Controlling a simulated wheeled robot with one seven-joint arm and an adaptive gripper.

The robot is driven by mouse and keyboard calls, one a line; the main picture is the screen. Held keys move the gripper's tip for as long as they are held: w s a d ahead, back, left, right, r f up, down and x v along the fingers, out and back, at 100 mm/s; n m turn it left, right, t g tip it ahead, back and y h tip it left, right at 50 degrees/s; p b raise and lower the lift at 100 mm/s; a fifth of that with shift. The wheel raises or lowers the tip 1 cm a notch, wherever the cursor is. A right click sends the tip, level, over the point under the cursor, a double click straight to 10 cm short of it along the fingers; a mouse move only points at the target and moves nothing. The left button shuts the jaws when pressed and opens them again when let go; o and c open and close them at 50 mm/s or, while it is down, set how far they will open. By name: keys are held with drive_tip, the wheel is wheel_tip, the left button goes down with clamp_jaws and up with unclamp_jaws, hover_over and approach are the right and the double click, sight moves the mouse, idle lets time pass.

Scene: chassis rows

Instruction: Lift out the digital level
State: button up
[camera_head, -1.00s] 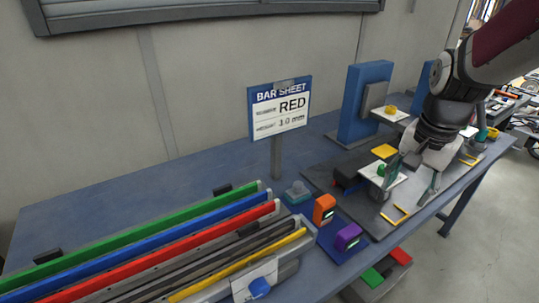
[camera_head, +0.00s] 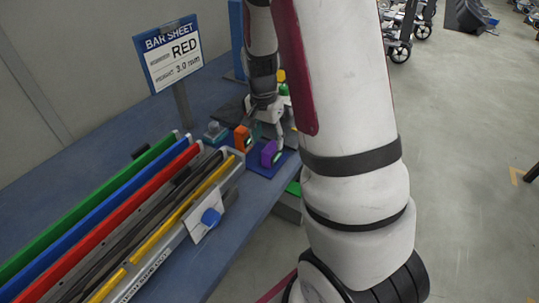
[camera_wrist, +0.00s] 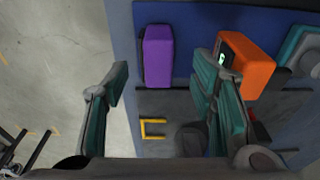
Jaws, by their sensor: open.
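Two small block-shaped devices stand on a blue mat (camera_head: 277,166): an orange one (camera_head: 242,138) and a purple one (camera_head: 269,153). In the wrist view, the purple device (camera_wrist: 158,52) lies between the lines of my two fingers (camera_wrist: 161,78), ahead of the tips. The orange device (camera_wrist: 247,66), with a small lit display, lies just right of the right finger, which overlaps its near side.
A rack of coloured bars (camera_head: 95,225) lies along the bench at the left. A teal-grey item (camera_head: 214,132) sits beside the orange device. Open floor lies right of the bench.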

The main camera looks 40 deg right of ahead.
sight(271, 147)
drive_tip(key=shift+w+d+f, duration=0.1)
drive_tip(key=shift+d+f, duration=0.15)
drive_tip(key=shift+f, duration=0.65)
drive_tip(key=shift+w+d+f, duration=0.1)
drive_tip(key=shift+d+f, duration=0.15)
drive_tip(key=shift+f, duration=0.6)
drive_tip(key=shift+d+f, duration=0.25)
drive_tip(key=shift+f, duration=0.65)
clamp_jaws()
